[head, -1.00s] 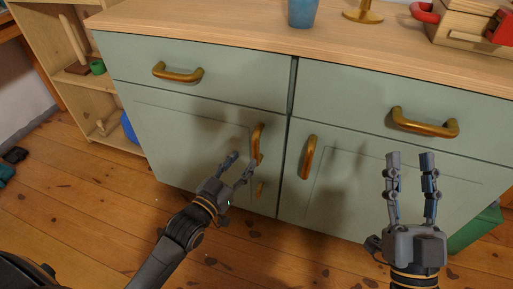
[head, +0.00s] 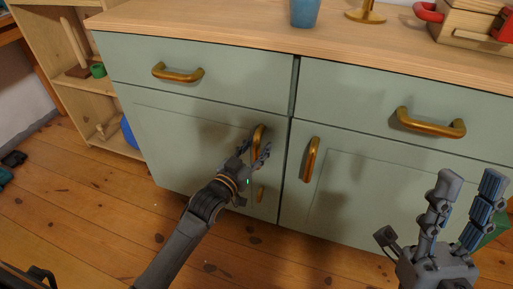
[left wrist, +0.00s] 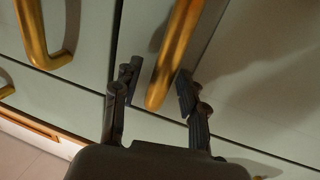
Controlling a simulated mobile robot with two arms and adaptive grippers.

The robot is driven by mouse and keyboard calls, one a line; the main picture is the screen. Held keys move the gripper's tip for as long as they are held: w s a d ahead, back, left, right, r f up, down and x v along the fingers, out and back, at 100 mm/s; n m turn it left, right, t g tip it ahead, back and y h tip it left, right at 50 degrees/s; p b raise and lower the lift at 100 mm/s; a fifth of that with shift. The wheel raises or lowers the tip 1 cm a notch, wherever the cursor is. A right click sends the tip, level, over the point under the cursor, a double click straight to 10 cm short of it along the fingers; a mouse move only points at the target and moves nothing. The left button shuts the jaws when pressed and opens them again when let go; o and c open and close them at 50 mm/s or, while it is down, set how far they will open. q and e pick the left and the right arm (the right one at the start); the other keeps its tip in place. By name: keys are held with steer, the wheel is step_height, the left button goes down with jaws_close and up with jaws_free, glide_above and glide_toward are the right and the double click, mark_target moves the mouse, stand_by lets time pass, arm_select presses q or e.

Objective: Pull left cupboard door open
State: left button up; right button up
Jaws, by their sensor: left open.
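The left cupboard door (head: 185,144) is pale green and looks shut. Its upright brass handle (head: 258,141) is near the door's right edge. My left gripper (head: 256,148) is open at this handle, with one finger on each side of it. In the left wrist view the handle (left wrist: 172,62) passes between the open fingertips (left wrist: 158,82); I cannot tell whether they touch it. My right gripper (head: 470,185) is open and empty in front of the right cupboard door (head: 345,190), at the lower right.
The right door has its own brass handle (head: 311,159). Two drawers with brass handles (head: 178,73) are above the doors. An open shelf (head: 105,103) is at the left. The floor in front is clear.

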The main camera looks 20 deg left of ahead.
arm_select(q)
jaws_close()
stand_by(0.6)
